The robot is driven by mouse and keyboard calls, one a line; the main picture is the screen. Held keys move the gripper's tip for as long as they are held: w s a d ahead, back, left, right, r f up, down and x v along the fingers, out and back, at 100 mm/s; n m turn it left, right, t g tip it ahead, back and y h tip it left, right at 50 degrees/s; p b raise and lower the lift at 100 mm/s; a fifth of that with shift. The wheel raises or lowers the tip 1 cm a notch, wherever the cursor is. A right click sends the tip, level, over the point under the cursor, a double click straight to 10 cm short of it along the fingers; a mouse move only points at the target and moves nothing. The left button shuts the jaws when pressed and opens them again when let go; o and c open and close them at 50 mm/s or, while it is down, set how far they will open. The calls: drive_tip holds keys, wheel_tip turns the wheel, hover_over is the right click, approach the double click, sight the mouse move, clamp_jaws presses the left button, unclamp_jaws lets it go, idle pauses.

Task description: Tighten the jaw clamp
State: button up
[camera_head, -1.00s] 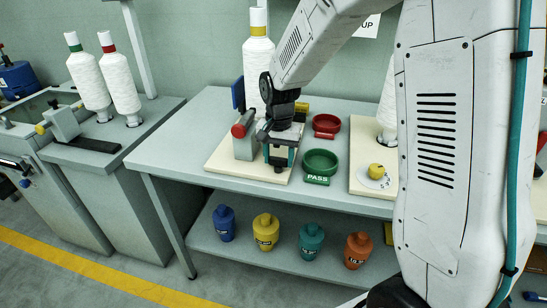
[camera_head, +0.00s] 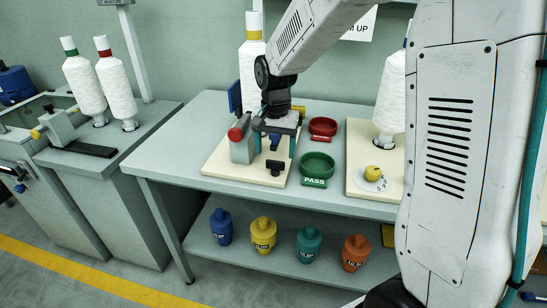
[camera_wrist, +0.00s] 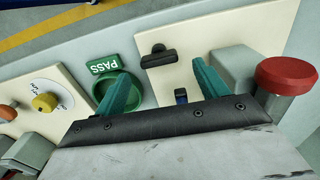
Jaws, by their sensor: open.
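On a cream board (camera_head: 222,165) on the table stands a grey block with a red knob (camera_head: 237,133). A dark T-shaped handle (camera_head: 275,167) lies near the board's front, and a small blue piece sits behind it. I cannot tell for sure which is the jaw clamp. My gripper (camera_head: 275,146) is above the board, open and empty, its teal fingers apart. In the wrist view, the T-shaped handle (camera_wrist: 158,56) and the blue piece (camera_wrist: 181,96) show between my fingers (camera_wrist: 163,86), and the red knob (camera_wrist: 287,76) is right of them. Nothing touches the fingers.
A green PASS bowl (camera_head: 317,165) and a red bowl (camera_head: 323,127) stand right of the board. A second board (camera_head: 362,191) carries a yellow knob (camera_head: 373,172). White yarn cones (camera_head: 391,97) stand near. Several coloured bottles (camera_head: 263,234) stand on the lower shelf.

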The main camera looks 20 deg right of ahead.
sight(276, 162)
drive_tip(key=shift+r, duration=1.7)
drive_tip(key=shift+s+f+n, duration=0.15)
drive_tip(key=shift+s+n, duration=0.25)
drive_tip(key=shift+n, duration=0.1)
drive_tip(key=s+r+n, duration=0.3)
drive_tip(key=s+r, duration=0.1)
drive_tip(key=s, duration=1)
drive_tip(key=s+d+r+n+t, duration=0.1)
drive_tip(key=s+r+n, duration=0.2)
drive_tip(key=s, duration=1.2)
wheel_tip(276, 162, up, 2)
drive_tip(key=shift+s+d, duration=0.2)
drive_tip(key=shift+s, duration=0.05)
